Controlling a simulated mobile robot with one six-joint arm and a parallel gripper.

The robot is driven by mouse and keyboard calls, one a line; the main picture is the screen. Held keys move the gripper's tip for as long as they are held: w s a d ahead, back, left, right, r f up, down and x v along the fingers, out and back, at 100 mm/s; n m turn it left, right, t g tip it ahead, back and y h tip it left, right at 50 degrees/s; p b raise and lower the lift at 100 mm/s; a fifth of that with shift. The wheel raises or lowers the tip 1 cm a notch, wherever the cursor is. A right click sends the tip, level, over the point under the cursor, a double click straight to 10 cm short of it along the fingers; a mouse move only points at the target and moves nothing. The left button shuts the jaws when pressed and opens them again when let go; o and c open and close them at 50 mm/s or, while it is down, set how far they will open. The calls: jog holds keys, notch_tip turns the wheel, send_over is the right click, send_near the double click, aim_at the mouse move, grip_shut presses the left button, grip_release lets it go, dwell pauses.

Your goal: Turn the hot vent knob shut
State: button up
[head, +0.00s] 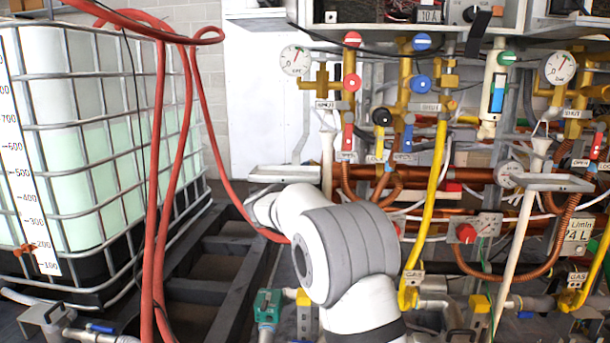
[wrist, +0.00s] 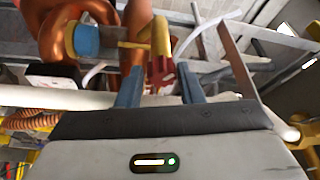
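In the wrist view, my gripper (wrist: 160,85) has its two blue-grey fingers apart. A red handle or knob (wrist: 160,66) on a brass-yellow body shows between and beyond the fingertips, with gaps at both sides. I cannot tell whether it is the hot vent knob. In the head view, red round knobs (head: 352,82) and (head: 352,39) sit on brass valves at upper centre, near a small tag (head: 327,104) too small to read surely. A red lever (head: 348,137) hangs below them. My gripper is hidden behind my arm in the head view.
A blue ring (wrist: 86,40) and copper pipes crowd the left of the wrist view; a flat metal bar (wrist: 238,62) stands at right. In the head view, a caged tank (head: 90,150), red hoses (head: 160,180), gauges (head: 296,60) and a yellow gas pipe (head: 429,200) surround my arm.

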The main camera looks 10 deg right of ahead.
jog(key=p+v, duration=0.1)
jog(key=v, duration=0.6)
jog(key=shift+s+a+p, duration=0.25)
jog(key=shift+s+p, duration=0.05)
jog(key=shift+p, duration=0.1)
jog(key=shift+s, duration=0.15)
